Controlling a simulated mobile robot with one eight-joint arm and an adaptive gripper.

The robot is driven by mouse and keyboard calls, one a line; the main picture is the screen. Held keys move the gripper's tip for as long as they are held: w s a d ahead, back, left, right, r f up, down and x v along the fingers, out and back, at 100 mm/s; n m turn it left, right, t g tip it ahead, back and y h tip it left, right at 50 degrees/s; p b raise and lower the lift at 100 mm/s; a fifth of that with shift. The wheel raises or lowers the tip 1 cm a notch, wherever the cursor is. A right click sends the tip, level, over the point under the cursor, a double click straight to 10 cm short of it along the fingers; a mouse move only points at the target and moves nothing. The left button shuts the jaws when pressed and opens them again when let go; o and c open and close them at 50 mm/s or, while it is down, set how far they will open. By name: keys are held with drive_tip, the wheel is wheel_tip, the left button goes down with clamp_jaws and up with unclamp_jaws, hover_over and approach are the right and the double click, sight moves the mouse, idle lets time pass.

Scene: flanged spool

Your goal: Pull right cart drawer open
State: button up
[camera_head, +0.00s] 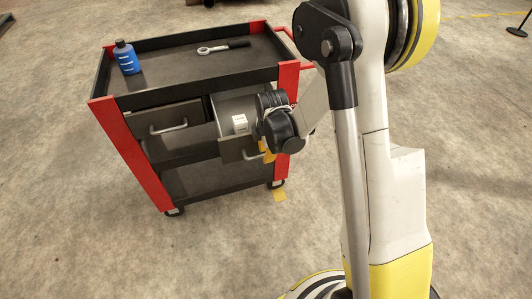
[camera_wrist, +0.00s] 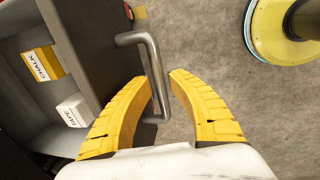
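The cart's right drawer (camera_head: 232,149) stands pulled out from the cart, its inside showing. In the wrist view the drawer (camera_wrist: 80,35) lies at the left with its metal bar handle (camera_wrist: 155,68) on its front. My gripper (camera_wrist: 161,77) has its two yellow fingers spread, one on each side of the handle bar. The bar runs nearer the left finger, and a gap shows to the right finger; I cannot tell whether the left finger touches it. In the head view my gripper (camera_head: 264,150) is at the drawer front, with the fingers mostly hidden by my wrist.
The drawer holds a yellow chalk box (camera_wrist: 42,63) and a white tape box (camera_wrist: 74,110). The left drawer (camera_head: 165,118) is shut. A blue bottle (camera_head: 126,57) and a ratchet (camera_head: 222,47) are on the cart top (camera_head: 180,85). The floor in front is clear.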

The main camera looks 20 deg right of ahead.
drive_tip(key=shift+o, duration=0.7)
wheel_tip(320, 180, up, 12)
drive_tip(key=s, duration=0.2)
drive_tip(key=shift+s, duration=0.2)
drive_tip(key=shift+f, duration=0.1)
drive_tip(key=s+r+m+t, duration=0.2)
drive_tip(key=s+r+m, duration=0.4)
drive_tip(key=s+m, duration=0.3)
drive_tip(key=s+r+m+t, duration=0.3)
drive_tip(key=s+r+m, duration=0.2)
drive_tip(key=s+m, duration=0.4)
drive_tip(key=shift+r, duration=0.4)
